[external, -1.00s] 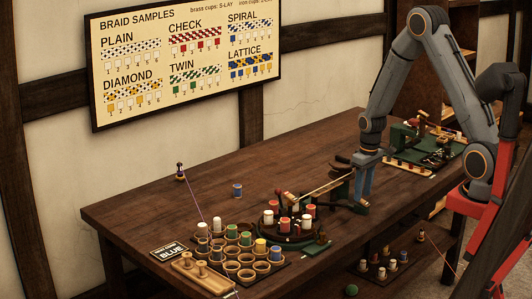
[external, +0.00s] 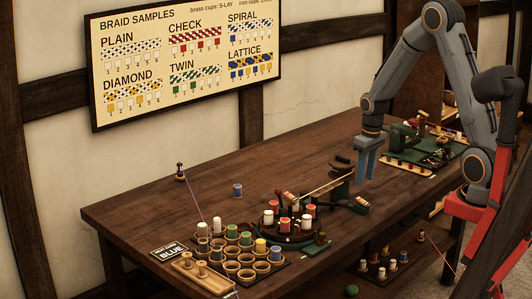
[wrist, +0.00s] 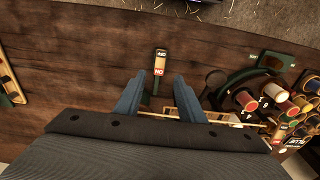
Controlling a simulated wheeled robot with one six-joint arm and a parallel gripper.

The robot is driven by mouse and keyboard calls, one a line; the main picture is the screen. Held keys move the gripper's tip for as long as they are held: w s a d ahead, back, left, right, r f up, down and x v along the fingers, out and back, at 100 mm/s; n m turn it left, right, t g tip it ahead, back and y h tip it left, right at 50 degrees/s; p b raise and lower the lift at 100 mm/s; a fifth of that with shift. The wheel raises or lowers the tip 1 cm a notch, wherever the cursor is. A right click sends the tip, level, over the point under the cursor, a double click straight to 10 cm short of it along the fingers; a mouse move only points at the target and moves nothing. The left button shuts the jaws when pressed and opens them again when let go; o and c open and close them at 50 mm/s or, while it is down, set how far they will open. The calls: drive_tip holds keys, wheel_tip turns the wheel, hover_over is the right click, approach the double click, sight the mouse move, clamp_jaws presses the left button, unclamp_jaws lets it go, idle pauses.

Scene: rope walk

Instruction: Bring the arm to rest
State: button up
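My arm is raised over the dark wooden table (external: 290,155), with my gripper (external: 366,180) hanging down above the table's right half. Its two blue fingers point downward. In the wrist view my gripper (wrist: 157,92) has its fingers apart with nothing held between them. Beyond the fingertips a small plate or lever marked ON and OFF (wrist: 160,62) shows below. The braiding machine (external: 290,228) with several white and red bobbins stands left of my gripper, apart from it.
A wooden rack (external: 246,274) of round cups with coloured bobbins sits at the table's front left. A lone blue bobbin (external: 238,190) stands behind it. A green device (external: 432,150) stands at the right end. The back middle of the table is clear.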

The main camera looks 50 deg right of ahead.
drive_tip(key=s+a+r, duration=0.4)
drive_tip(key=s+a, duration=0.6)
drive_tip(key=s, duration=0.4)
drive_tip(key=shift+t, duration=0.3)
